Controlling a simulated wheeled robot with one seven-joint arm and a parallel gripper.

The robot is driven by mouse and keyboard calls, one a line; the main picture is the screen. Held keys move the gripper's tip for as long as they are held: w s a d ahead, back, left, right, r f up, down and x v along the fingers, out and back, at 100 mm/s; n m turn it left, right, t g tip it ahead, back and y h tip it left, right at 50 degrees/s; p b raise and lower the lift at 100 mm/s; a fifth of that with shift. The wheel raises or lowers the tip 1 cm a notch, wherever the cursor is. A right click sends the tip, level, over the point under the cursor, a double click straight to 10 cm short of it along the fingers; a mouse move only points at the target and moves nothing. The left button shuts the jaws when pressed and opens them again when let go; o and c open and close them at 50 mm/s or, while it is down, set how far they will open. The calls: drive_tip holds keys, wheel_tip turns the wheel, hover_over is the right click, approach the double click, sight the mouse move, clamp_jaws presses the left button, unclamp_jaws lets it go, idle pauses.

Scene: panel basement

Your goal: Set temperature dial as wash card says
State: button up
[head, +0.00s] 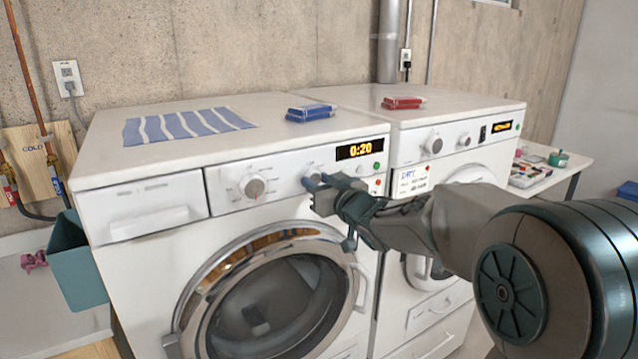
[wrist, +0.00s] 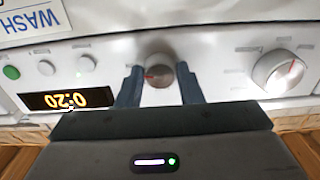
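The washer's small dial (wrist: 160,71), grey with a red mark, sits between my gripper's (wrist: 160,88) two dark blue fingers in the wrist view. A narrow gap shows beside the dial on each side, so the fingers look open around it. In the head view my gripper (head: 318,186) is at the panel, just below the small dial (head: 311,174). A larger dial (head: 253,187) with a red mark is to the left; it also shows in the wrist view (wrist: 278,72). The wash card (wrist: 30,20) is partly in the wrist view, upside down; only "WASH" is readable.
The washer display (head: 359,149) reads 0:20, with buttons beside it. A second machine (head: 455,140) with a dry card (head: 412,181) stands to the right. A teal bin (head: 75,262) hangs left.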

drive_tip(key=shift+n+b, duration=0.3)
drive_tip(key=shift+b, duration=0.05)
drive_tip(key=n+b, duration=0.7)
drive_tip(key=n, duration=0.1)
drive_tip(key=shift+f+n, duration=0.1)
drive_tip(key=shift+n, duration=0.3)
drive_tip(key=n+b, duration=0.3)
drive_tip(key=n, duration=0.2)
drive_tip(key=shift+b, duration=0.3)
drive_tip(key=shift+d+n+b, duration=0.1)
drive_tip(key=shift+n+b, duration=1.15)
drive_tip(key=shift+n, duration=1.55)
drive_tip(key=shift+r, duration=0.2)
drive_tip(key=o, duration=1)
